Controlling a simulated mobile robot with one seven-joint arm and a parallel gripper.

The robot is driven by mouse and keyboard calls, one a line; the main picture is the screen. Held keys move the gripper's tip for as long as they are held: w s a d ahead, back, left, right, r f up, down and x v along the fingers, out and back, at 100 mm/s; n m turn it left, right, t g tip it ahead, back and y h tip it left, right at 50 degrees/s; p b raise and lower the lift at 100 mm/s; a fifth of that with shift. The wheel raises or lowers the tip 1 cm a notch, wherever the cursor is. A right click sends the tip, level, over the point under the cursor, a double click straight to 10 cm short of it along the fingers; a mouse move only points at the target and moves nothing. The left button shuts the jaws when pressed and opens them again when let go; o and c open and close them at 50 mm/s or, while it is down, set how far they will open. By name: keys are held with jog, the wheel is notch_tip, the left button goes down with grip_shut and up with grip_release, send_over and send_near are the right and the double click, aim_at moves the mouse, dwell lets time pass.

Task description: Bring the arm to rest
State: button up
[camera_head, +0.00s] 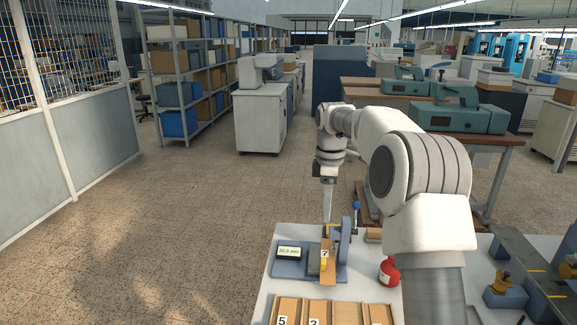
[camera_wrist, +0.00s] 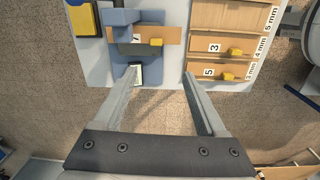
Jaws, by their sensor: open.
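My arm reaches out over the workbench in the head view, bent at the elbow, with my gripper (camera_head: 328,200) pointing down near the bench's far left corner. In the wrist view my gripper (camera_wrist: 160,88) is open, its two fingers apart with nothing between them. The same device (camera_head: 295,268) stands on the bench in the head view, below my gripper.
A wooden rack (camera_wrist: 215,18) with numbered slots and yellow pieces lies beside the device. A red container (camera_head: 389,272) stands to its right in the head view. Teal machines (camera_head: 455,116) stand on a table behind. The floor on the left (camera_head: 150,230) is clear.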

jog(key=s+a+r+m+t, duration=0.1)
jog(key=s+r+m, duration=0.35)
jog(key=s, duration=0.45)
jog(key=s+a+r+m+t, duration=0.1)
jog(key=s+r+m+t, duration=0.15)
jog(key=s+r, duration=0.55)
jog(key=s+f+m+t, duration=0.1)
jog(key=s+f+m, duration=0.2)
jog(key=s, duration=0.7)
jog(key=s+f+m, duration=0.4)
jog(key=s+m, duration=0.1)
jog(key=s, duration=0.5)
jog(key=shift+d+t, duration=0.25)
jog(key=shift+t, duration=0.1)
